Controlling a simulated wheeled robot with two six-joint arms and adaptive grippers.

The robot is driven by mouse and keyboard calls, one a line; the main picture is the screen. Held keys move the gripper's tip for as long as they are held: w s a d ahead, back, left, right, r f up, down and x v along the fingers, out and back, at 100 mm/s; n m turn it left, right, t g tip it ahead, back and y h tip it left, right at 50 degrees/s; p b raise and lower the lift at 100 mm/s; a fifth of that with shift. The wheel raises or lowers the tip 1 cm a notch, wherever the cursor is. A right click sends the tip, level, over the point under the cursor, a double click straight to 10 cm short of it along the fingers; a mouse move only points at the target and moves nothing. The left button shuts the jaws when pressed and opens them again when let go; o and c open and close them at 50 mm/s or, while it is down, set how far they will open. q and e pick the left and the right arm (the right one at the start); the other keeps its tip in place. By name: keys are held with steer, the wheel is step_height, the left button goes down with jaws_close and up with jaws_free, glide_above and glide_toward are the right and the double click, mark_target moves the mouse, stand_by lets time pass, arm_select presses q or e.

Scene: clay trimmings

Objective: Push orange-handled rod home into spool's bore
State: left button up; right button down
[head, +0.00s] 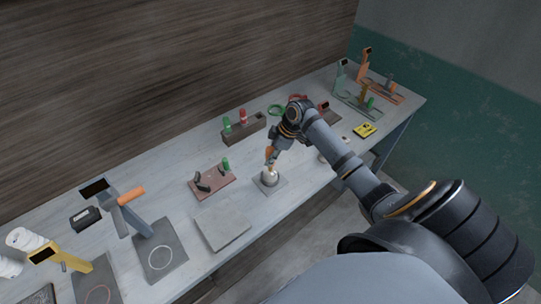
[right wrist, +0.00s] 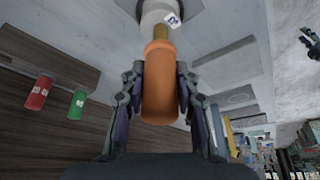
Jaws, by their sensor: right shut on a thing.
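My right gripper (head: 270,160) is shut on the orange handle (right wrist: 159,100) of the rod. In the right wrist view its two fingers (right wrist: 160,78) lie on either side of the handle. A short brass-coloured length of the rod (right wrist: 160,32) shows between the handle and the pale grey spool (right wrist: 155,12). The rod's end is hidden at the spool, so its depth in the bore cannot be told. In the head view the spool (head: 269,179) stands on a grey square plate (head: 283,190) below the gripper. My left gripper is not in view.
A reddish-brown board (head: 218,187) with a green-topped part lies left of the spool, and a flat grey slab (head: 222,228) lies in front of that. A dark wooden block (head: 240,131) with green and red bottles stands behind. Coloured stands occupy both table ends.

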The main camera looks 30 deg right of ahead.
steer(key=shift+f+p, duration=0.9)
steer(key=shift+f, duration=0.2)
stand_by(3.0)
steer(key=shift+f+p, duration=0.35)
steer(key=shift+f, duration=0.55)
stand_by(2.3)
steer(key=shift+s+f, duration=0.1)
stand_by(0.6)
